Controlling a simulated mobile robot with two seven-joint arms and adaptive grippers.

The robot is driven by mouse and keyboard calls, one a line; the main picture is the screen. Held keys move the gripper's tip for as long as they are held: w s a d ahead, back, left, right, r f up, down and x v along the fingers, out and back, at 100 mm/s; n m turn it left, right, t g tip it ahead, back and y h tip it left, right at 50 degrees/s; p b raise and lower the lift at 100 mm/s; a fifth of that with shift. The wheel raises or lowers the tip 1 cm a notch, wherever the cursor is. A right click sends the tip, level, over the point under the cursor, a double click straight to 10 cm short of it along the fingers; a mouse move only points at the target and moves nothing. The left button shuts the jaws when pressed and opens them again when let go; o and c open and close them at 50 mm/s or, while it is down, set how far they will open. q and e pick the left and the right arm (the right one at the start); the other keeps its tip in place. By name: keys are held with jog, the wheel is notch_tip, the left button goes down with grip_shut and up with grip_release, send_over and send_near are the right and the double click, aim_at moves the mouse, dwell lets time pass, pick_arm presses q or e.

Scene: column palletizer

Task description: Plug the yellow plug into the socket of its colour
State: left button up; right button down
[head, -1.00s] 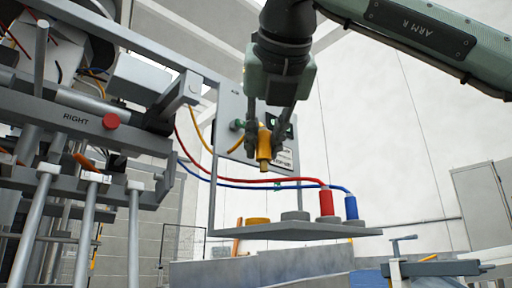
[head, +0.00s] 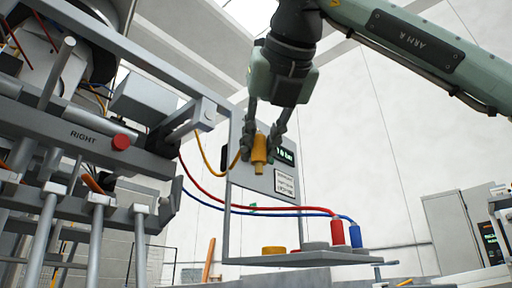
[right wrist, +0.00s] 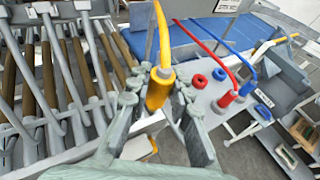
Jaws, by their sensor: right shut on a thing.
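My right gripper (head: 262,153) is shut on the yellow plug (head: 259,160). It holds the plug upright in the air, tip down, well above the shelf. The yellow cable runs from the plug to the left. The yellow socket (head: 273,250) is a low yellow disc on the shelf, below and slightly right of the plug in the head view. In the right wrist view the yellow plug (right wrist: 159,92) sits between the fingers; I cannot make out the yellow socket there. My left gripper is not in view.
The grey shelf (head: 290,259) carries a red plug (head: 337,232) and a blue plug (head: 354,236), standing with cables trailing left. A panel with a display (head: 286,155) rises behind my gripper. A rod machine with a red button (head: 121,142) fills the left.

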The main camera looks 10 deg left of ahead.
dwell(0.3)
jog(key=w+d+f, duration=0.1)
jog(key=w+f, duration=0.4)
jog(key=w, duration=0.8)
jog(key=shift+w, duration=0.15)
dwell(0.8)
jog(key=shift+f, duration=0.2)
jog(key=shift+f+b, duration=0.35)
jog(key=shift+b, duration=0.2)
jog(key=shift+f+b, duration=1.85)
jog(key=shift+f, duration=0.1)
dwell(1.8)
jog(key=shift+d+f+b, duration=0.1)
jog(key=shift+f+b, duration=0.25)
jog(key=shift+b, duration=0.05)
dwell(0.6)
